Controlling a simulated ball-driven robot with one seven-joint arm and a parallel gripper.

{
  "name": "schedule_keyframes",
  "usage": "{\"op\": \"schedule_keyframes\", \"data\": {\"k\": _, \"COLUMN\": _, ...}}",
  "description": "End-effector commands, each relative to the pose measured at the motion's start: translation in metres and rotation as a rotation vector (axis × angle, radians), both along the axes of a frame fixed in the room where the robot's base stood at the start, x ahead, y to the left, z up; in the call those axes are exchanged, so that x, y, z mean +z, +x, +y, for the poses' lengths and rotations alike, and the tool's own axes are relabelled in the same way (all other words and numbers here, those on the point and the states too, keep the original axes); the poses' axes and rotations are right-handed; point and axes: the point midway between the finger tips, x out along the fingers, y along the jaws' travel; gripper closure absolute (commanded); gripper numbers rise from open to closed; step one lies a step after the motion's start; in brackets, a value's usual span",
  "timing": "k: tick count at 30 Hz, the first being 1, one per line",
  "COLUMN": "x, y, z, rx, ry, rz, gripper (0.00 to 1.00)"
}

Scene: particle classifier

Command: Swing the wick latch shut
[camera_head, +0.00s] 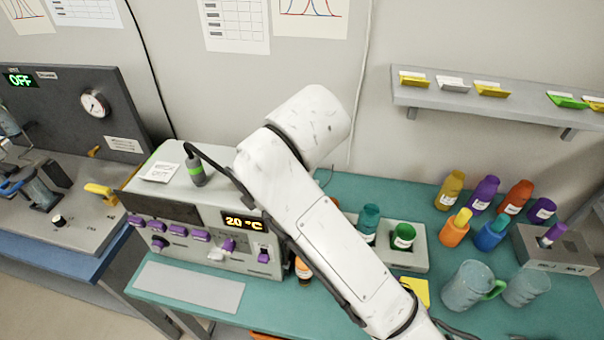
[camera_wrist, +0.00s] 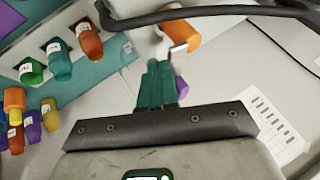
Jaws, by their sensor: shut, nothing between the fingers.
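The grey-white instrument (camera_head: 180,228) with a lit "20 °C" display stands on the left of the teal bench. Its front carries several purple knobs (camera_head: 200,235) and a white lever-like part (camera_head: 216,255) below one of them. I cannot tell which part is the wick latch. In the wrist view, my gripper (camera_wrist: 161,72) has its teal fingers together and empty. A purple part (camera_wrist: 182,87) shows just right of the fingers; contact is unclear. An orange piece with a pale, bent end (camera_wrist: 180,30) lies beyond the fingertips. My gripper is hidden in the head view.
A bottle holder (camera_head: 415,258) and several coloured bottles (camera_head: 482,192) stand right of my arm, with clear mugs (camera_head: 470,287) in front. A wall shelf (camera_head: 500,102) runs above. A green-banded probe (camera_head: 195,170) with a black cable sits on the instrument.

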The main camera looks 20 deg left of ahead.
Motion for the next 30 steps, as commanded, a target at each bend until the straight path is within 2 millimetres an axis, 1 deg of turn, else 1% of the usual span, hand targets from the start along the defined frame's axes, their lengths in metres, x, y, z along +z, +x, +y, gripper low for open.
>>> {"op": "schedule_keyframes", "data": {"k": 1, "x": 0.0, "y": -0.001, "z": 0.008, "rx": -0.027, "ry": -0.001, "rz": 0.002, "gripper": 1.0}}
{"op": "schedule_keyframes", "data": {"k": 6, "x": 0.0, "y": 0.001, "z": 0.02, "rx": -0.129, "ry": -0.002, "rz": 0.001, "gripper": 1.0}}
{"op": "schedule_keyframes", "data": {"k": 12, "x": 0.0, "y": 0.001, "z": 0.027, "rx": -0.124, "ry": 0.0, "rz": 0.001, "gripper": 1.0}}
{"op": "schedule_keyframes", "data": {"k": 30, "x": 0.0, "y": 0.002, "z": 0.03, "rx": -0.122, "ry": 0.0, "rz": 0.0, "gripper": 1.0}}
